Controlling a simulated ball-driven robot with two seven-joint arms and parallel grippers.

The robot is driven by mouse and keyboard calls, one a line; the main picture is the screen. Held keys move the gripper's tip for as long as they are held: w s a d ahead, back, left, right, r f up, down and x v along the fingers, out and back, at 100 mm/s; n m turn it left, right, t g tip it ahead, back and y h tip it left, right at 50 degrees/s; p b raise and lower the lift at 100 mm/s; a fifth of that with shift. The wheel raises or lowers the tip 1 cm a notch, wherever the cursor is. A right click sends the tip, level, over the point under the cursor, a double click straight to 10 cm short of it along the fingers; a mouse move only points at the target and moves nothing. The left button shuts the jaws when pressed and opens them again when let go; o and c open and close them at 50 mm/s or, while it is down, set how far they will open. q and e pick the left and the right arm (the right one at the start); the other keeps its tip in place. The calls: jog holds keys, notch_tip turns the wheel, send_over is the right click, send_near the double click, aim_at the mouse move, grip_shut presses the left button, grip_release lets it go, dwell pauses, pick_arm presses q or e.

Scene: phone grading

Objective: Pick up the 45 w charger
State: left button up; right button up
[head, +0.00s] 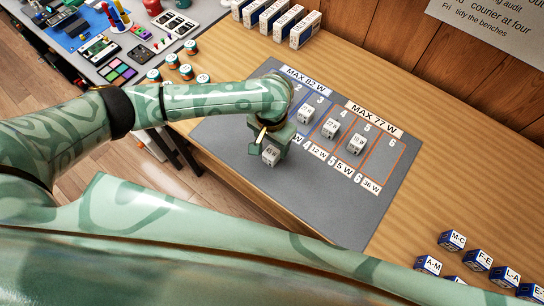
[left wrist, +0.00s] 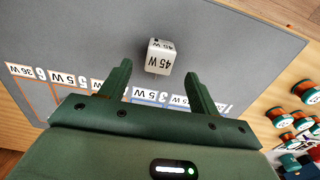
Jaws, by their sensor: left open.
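The 45 w charger (left wrist: 159,57) is a small white cube marked "45 W" lying on the grey mat (left wrist: 230,40). In the left wrist view it sits just beyond and between my two fingertips. In the head view the charger (head: 270,155) shows just below my left gripper (head: 268,143), near the mat's front edge. My left gripper (left wrist: 158,75) is open, with a finger on either side and nothing held. In the head view the arm hides part of the mat's left side and its labels. My right gripper is not seen.
Other white chargers stand on the mat in numbered lanes: one in lane 3 (head: 306,114), one in lane 4 (head: 331,128), one in lane 5 (head: 356,144). White boxes (head: 283,22) line the back. Blue labelled boxes (head: 452,240) stand at the right.

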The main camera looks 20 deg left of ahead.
aim_at(272, 151)
pick_arm(q)
notch_tip(272, 151, down, 6)
jog(key=b, duration=0.3)
jog(key=shift+w+b, duration=0.15)
jog(key=shift+b, duration=0.15)
jog(key=shift+c, duration=1)
jog(key=shift+d, duration=0.1)
jog(key=c, duration=0.9)
